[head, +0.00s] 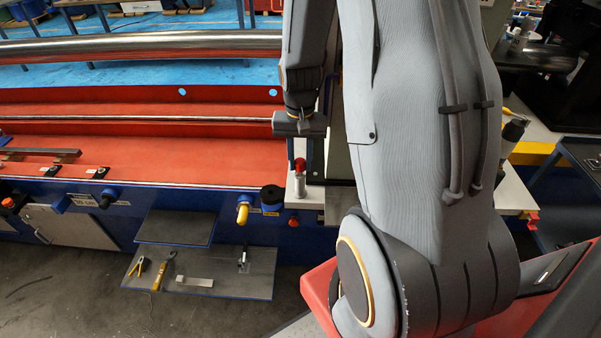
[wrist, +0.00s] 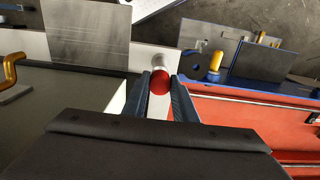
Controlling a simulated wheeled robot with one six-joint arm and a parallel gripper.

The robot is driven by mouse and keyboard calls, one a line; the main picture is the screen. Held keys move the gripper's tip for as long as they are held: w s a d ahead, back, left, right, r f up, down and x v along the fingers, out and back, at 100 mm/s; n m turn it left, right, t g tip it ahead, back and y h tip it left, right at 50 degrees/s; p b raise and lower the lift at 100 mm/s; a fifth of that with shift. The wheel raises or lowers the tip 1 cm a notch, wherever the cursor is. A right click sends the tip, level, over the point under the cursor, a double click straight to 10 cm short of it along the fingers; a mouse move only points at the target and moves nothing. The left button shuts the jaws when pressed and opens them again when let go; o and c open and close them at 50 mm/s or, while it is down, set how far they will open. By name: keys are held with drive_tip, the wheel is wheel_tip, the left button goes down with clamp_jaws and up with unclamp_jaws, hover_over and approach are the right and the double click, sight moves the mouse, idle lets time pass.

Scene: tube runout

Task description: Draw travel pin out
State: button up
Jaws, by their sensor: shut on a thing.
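The travel pin has a round red knob (head: 300,165) on a pale metal body, standing upright at the right end of the red and blue machine. In the wrist view its red knob (wrist: 160,83) sits between the two finger ends, with the pale cylinder beyond it. My gripper (head: 302,152) points down over the pin, and its dark blue fingers (wrist: 160,92) are shut on the red knob. How deep the pin sits in its seat is hidden.
A yellow-handled knob (head: 243,212) and a black round knob (head: 271,195) are on the machine's front, left of the pin. A grey shelf with tools (head: 197,272) hangs below. A long steel tube (head: 140,46) lies behind.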

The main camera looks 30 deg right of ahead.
drive_tip(key=shift+r, duration=0.2)
drive_tip(key=shift+r+p, duration=3.6)
drive_tip(key=shift+r, duration=0.9)
drive_tip(key=shift+r+p, duration=0.45)
drive_tip(key=shift+r, duration=2.2)
